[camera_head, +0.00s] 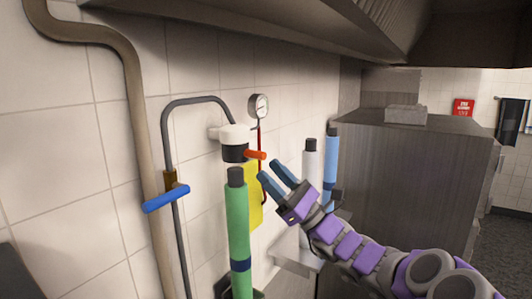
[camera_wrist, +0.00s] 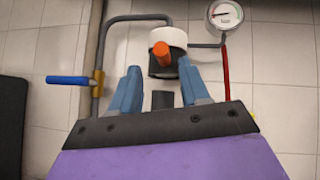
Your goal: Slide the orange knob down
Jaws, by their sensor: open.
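The orange knob (camera_head: 255,155) sticks out from a black and white fitting (camera_head: 235,142) on the tiled wall. In the wrist view the orange knob (camera_wrist: 162,54) shows end-on, just beyond and between my two blue fingers. My gripper (camera_head: 272,175) is open and empty, a little below and to the right of the knob in the head view. In the wrist view my gripper (camera_wrist: 160,82) has its fingertips spread. I see no contact between the fingers and the knob.
A green cylinder (camera_head: 238,235) stands in front of the wall below the fitting. A blue-handled valve (camera_head: 166,198) is on the left pipe. A gauge (camera_head: 259,106) is above. White (camera_head: 309,160) and blue (camera_head: 331,165) cylinders stand behind my arm. A metal cabinet (camera_head: 400,180) is at right.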

